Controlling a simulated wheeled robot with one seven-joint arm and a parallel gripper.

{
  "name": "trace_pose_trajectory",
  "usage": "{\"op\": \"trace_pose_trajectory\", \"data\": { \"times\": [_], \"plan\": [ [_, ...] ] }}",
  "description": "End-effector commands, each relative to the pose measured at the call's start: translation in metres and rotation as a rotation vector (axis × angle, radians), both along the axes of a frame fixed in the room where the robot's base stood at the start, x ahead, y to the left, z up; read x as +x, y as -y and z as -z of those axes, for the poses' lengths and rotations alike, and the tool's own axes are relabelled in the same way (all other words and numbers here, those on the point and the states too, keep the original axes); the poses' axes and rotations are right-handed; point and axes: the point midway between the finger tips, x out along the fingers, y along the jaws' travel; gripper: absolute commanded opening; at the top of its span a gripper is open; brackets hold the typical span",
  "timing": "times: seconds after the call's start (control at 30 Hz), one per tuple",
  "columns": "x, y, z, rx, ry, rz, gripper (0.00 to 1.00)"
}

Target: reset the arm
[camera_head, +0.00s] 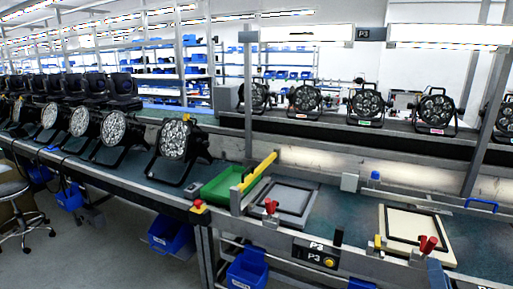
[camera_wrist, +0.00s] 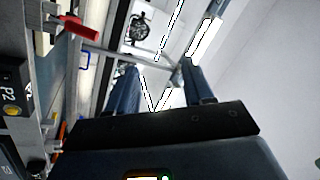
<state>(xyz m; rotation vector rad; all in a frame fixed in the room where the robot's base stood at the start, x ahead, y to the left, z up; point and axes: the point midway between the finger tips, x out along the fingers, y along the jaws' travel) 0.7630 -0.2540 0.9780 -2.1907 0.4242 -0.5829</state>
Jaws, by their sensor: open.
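My gripper (camera_wrist: 163,82) shows in the wrist view, with its two dark blue fingers standing apart above a dark palm. Nothing shows between the fingers except the background of white light strips and a grey frame bar. The wrist camera looks across the station at a steep tilt.
The bench holds a grey frame fixture (camera_head: 283,201), a cream fixture (camera_head: 414,232), a green tray (camera_head: 219,184) and red clamps (camera_head: 428,245). Par cans (camera_head: 367,104) stand on the rear shelf, others (camera_head: 175,140) at left.

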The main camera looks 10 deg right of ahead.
Motion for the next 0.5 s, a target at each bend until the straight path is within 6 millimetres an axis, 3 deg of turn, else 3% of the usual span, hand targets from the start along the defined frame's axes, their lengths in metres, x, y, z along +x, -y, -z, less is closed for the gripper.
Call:
{"op": "trace_pose_trajectory", "data": {
  "times": [0.03, 0.27, 0.5],
  "plan": [
    [-0.019, -0.006, 0.003, -0.064, -0.046, -0.022, 0.52],
    [-0.093, -0.054, 0.014, -0.327, -0.236, -0.132, 0.52],
    [-0.177, -0.115, 0.02, -0.538, -0.415, -0.251, 0.52]
  ]
}}
